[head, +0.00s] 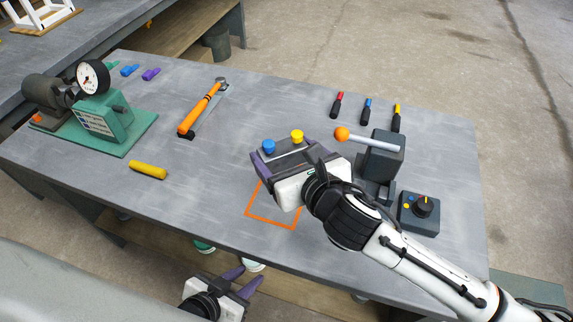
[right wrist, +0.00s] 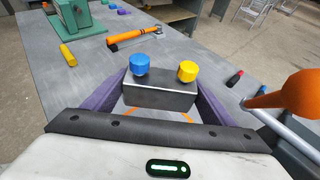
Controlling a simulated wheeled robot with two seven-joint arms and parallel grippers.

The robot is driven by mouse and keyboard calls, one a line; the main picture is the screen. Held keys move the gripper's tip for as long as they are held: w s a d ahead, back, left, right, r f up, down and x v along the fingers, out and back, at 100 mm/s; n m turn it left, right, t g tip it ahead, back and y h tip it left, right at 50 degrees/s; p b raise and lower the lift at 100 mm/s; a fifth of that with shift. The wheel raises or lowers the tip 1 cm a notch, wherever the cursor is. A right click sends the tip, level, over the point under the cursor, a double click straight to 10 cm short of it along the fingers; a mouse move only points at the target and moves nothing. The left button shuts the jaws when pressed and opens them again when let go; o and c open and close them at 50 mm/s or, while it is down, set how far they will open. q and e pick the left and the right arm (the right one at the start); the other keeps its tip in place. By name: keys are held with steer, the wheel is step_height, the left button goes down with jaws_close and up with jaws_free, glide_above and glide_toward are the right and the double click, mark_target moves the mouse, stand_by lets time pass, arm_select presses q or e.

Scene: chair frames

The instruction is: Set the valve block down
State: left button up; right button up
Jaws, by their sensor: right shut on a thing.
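The valve block (head: 286,153) is a dark grey block with a blue knob and a yellow knob on top. My right gripper (head: 283,149) is shut on it, with one purple finger at each end. In the right wrist view the block (right wrist: 160,96) sits level between the fingers. An orange square outline (head: 270,224) is marked on the table, partly hidden by my right gripper. The block appears over its far side; I cannot tell whether it touches the table. My left gripper (head: 242,281) is open and empty, off the table's front edge.
The grey table (head: 210,190) holds a lever device (head: 382,160) and a dial box (head: 419,212) close to my right arm. Several screwdrivers (head: 367,111) lie behind them. A hammer (head: 204,107), yellow cylinder (head: 148,170) and green gauge machine (head: 103,117) are left.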

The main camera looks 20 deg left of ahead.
steer(key=f, duration=0.3)
steer(key=f+b, duration=0.1)
steer(key=f, duration=0.1)
steer(key=shift+s+a+f, duration=0.2)
steer(key=shift+a+f, duration=0.05)
steer(key=shift+a, duration=0.05)
step_height(320, 180, down, 4)
steer(key=shift+r+b, duration=0.2)
steer(key=shift+b, duration=0.2)
steer(key=shift+f, duration=0.35)
steer(key=shift+w, duration=0.1)
steer(key=shift+f, duration=0.15)
steer(key=o, duration=1.2)
